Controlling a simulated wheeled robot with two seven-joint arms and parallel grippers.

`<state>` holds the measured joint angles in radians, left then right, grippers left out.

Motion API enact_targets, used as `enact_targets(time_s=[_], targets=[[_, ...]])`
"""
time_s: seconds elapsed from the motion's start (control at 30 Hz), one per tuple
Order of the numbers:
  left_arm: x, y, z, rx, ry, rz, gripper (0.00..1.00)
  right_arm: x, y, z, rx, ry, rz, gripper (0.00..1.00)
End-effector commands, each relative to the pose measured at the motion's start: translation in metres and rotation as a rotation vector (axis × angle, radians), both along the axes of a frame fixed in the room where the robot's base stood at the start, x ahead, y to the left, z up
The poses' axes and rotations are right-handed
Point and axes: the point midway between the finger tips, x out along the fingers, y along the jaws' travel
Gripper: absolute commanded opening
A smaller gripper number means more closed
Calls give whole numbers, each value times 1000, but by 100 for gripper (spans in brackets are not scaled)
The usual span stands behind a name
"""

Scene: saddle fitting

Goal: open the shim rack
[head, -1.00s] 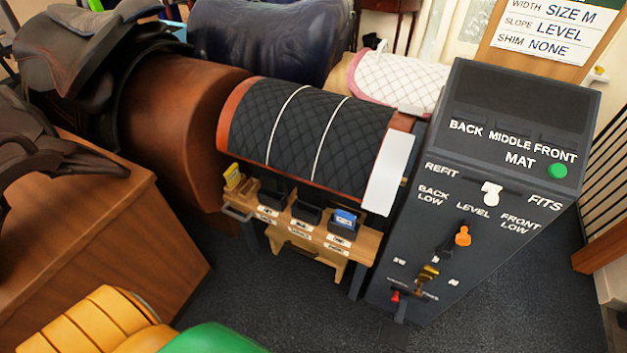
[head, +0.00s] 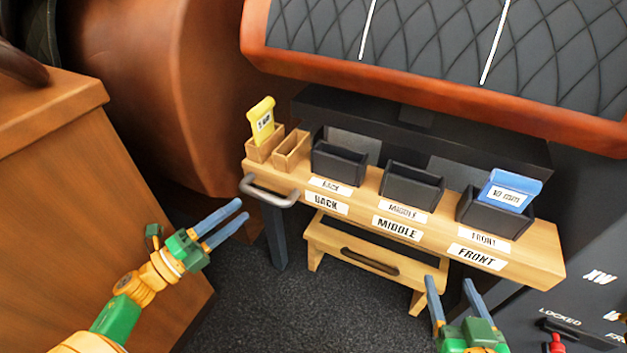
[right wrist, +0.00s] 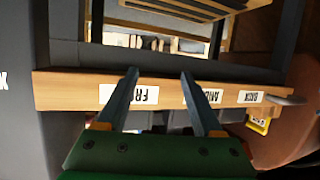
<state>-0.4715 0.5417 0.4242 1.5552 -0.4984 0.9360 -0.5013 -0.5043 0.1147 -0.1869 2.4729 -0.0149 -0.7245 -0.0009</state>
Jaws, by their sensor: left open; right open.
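The shim rack (head: 345,213) is a wooden shelf with black bins labelled BACK, MIDDLE and FRONT. A grey bar handle (head: 268,191) sits at its left end; it also shows at the right edge of the right wrist view (right wrist: 288,100). A yellow shim (head: 262,121) stands in a small wooden slot at the left, and a blue 10 mm shim (head: 510,190) is in the FRONT bin. My left gripper (head: 238,221) is open and empty, in front of and below the handle. My right gripper (head: 450,285) is open and empty, below the FRONT label; it also shows in the right wrist view (right wrist: 158,75).
A small wooden step with a dark handle (head: 355,262) stands under the rack. The black control console (head: 590,250) is at the right, with a red lever (head: 557,343). A brown wooden block (head: 90,190) is at the left. Dark floor (head: 300,310) lies open between.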

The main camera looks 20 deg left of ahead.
Motion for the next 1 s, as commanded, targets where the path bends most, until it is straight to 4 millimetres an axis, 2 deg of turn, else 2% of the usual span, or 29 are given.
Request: enact_targets(time_s=[0.07,0.3,0.4,0.67,0.7,0.8,0.9,1.0], targets=[[6,-6,3,11,-15,-13,52,2,1,8,8,-40,2,68],[47,-26,13,7,-12,-10,52,12,10,55,56,-274,22,68],[57,-31,15,5,-11,-8,52,13,12,68,70,-339,27,68],[61,-33,16,3,-7,-6,52,13,12,74,77,-368,29,68],[61,-33,16,3,-7,-6,49,13,12,74,77,-368,29,68],[61,-33,16,3,-7,-6,22,13,12,74,77,-367,29,68],[61,-33,15,3,-7,-6,0,13,12,74,77,-367,29,68],[61,-33,15,3,-6,-7,0,13,12,74,77,-366,29,68]])
